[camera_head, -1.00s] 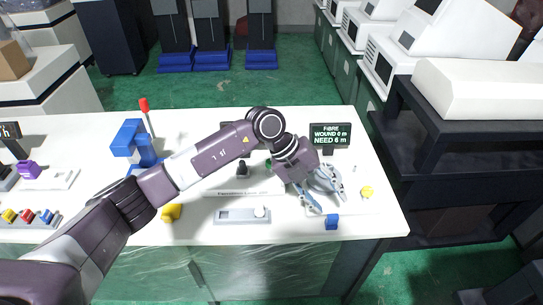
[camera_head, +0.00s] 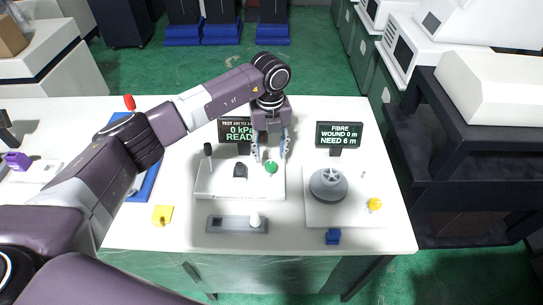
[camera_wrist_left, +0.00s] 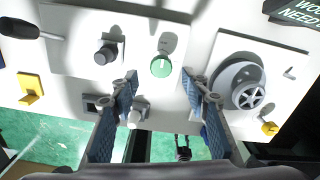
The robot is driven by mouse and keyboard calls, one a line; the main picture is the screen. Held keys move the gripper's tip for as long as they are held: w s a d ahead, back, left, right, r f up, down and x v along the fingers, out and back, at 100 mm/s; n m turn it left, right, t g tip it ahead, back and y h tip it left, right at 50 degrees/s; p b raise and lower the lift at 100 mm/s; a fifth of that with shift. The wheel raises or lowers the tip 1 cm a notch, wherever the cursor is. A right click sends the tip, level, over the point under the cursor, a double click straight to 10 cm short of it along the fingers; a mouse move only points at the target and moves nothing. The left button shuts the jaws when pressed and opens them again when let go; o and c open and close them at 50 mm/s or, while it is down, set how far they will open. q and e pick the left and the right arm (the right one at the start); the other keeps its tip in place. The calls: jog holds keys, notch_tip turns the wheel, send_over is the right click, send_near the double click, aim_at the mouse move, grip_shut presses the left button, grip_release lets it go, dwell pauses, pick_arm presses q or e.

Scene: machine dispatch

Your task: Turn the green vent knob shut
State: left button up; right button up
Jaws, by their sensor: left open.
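The green vent knob (camera_head: 271,167) sits on the right part of a white panel (camera_head: 215,188) on the table. It also shows in the left wrist view (camera_wrist_left: 161,66), with a pale mark on its top. My left gripper (camera_head: 271,158) is open and points down just above and behind the knob in the head view. In the left wrist view its two fingers (camera_wrist_left: 157,84) stand apart on either side of the knob's line, and nothing is between them. I cannot tell whether a finger touches the knob.
A black knob (camera_head: 240,171) and a black-topped lever (camera_head: 208,150) share the panel. A display (camera_head: 240,131) reading 0 kPa READY stands behind. A grey slider box (camera_head: 237,225) lies in front.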

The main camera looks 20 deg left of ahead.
aim_at(271, 165)
pick_arm(q)
notch_tip(271, 165, down, 4)
jog(key=shift+r+p, duration=0.2)
jog(key=shift+p, duration=0.25)
jog(key=shift+f, duration=0.4)
jog(key=shift+w, duration=0.1)
jog(key=c, duration=1.2)
pick_arm(e)
jog(key=shift+s+a+r, duration=0.1)
jog(key=shift+s+r, duration=0.35)
jog(key=shift+r, duration=0.15)
